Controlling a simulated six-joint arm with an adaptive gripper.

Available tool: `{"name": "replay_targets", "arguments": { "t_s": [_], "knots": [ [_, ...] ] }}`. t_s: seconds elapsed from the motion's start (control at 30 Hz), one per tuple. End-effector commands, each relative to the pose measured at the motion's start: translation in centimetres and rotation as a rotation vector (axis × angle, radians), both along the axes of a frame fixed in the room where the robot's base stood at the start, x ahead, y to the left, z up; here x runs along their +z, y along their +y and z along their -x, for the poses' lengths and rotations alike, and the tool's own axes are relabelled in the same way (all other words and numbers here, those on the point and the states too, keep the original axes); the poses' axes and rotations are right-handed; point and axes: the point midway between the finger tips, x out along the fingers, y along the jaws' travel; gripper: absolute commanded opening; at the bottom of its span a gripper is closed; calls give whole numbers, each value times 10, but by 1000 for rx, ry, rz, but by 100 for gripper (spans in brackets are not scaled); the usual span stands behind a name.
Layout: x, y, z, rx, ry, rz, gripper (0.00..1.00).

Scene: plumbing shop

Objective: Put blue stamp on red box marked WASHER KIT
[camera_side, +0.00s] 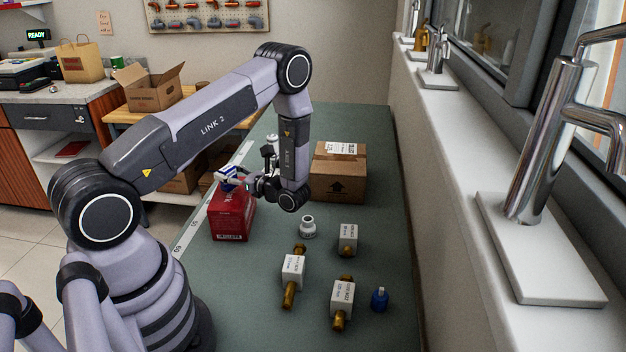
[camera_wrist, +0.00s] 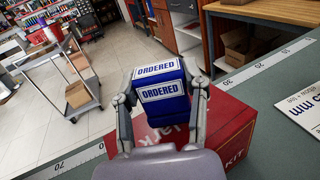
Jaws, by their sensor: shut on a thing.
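The blue stamp (camera_wrist: 163,114) has white labels reading ORDERED. In the wrist view it sits between the two fingers of my gripper (camera_wrist: 161,92), which is shut on it. In the side view my gripper (camera_side: 246,183) reaches left over the red box (camera_side: 232,217), with the blue and white stamp (camera_side: 227,174) at the box's top. I cannot tell whether the stamp touches the box. The red box (camera_wrist: 237,128) also shows below the stamp in the wrist view, with KIT readable at its right; the stamp and my gripper hide part of its top.
A cardboard box (camera_side: 338,178) stands right of my gripper. A white fitting (camera_side: 308,227), several white-labelled brass valves (camera_side: 293,271) and a small blue bottle (camera_side: 380,299) stand nearer on the green bench (camera_side: 375,235). A white ruler strip (camera_side: 191,232) runs along the bench's left edge.

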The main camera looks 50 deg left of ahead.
Motion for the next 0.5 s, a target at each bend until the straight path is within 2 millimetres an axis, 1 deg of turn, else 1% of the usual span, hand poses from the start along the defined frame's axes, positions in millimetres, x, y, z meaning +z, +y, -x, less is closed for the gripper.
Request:
{"name": "replay_targets", "arguments": {
  "t_s": [0.03, 0.1, 0.47, 0.5],
  "knots": [
    [-6, 0, 0, 0, 2, 1, 8],
    [-10, 0, 0, 0, 1, 0, 8],
    [-13, 0, 0, 0, 0, 0, 8],
    [-14, 0, 0, 0, -1, 0, 47]
  ]
}}
